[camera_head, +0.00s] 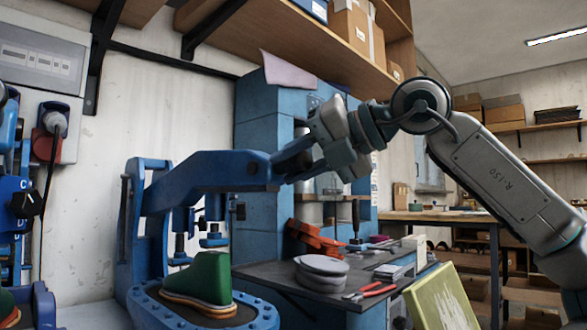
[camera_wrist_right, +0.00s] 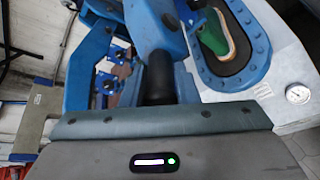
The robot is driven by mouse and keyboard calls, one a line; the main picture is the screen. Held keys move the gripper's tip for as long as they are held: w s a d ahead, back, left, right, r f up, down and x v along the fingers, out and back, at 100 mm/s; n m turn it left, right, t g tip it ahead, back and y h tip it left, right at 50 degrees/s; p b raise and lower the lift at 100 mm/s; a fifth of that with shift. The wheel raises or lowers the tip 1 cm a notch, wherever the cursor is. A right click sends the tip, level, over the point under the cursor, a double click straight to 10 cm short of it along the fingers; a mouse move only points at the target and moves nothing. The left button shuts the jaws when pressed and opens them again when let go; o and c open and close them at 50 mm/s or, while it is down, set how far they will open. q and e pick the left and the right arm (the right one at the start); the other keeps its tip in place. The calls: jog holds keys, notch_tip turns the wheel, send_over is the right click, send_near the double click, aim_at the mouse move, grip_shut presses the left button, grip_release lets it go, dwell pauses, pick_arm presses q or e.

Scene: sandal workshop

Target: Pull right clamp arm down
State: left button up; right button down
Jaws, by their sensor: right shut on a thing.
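The right clamp arm (camera_head: 205,172) is a thick blue lever reaching right from its upright on the blue press. It is raised, roughly level above the press bed. My right gripper (camera_head: 290,163) is shut on the clamp arm's free end. In the right wrist view the dark handle (camera_wrist_right: 157,78) of the clamp arm runs into the gripper's jaws (camera_wrist_right: 160,120). A green shoe last (camera_head: 206,279) with a tan-edged sole stands on the blue press bed (camera_head: 262,318) below, apart from the pressing parts (camera_head: 213,240). My left gripper is not in view.
A dark workbench (camera_head: 290,275) right of the press holds grey discs (camera_head: 321,268), red-handled pliers (camera_head: 376,290) and a red tool (camera_head: 315,238). A wooden shelf (camera_head: 290,35) hangs above my right arm. A pressure gauge (camera_wrist_right: 298,94) is beside the bed in the wrist view.

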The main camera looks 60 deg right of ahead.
jog(key=shift+w+a+f, duration=0.1)
jog(key=shift+a+f, duration=0.25)
jog(key=shift+f, duration=0.25)
jog(key=c, duration=1.3)
grip_release()
jog(key=shift+d, duration=0.1)
jog(key=shift+c, duration=0.2)
jog(key=shift+o, duration=0.7)
jog(key=shift+d+f, duration=0.1)
jog(key=shift+d, duration=0.15)
jog(key=shift+r, duration=0.2)
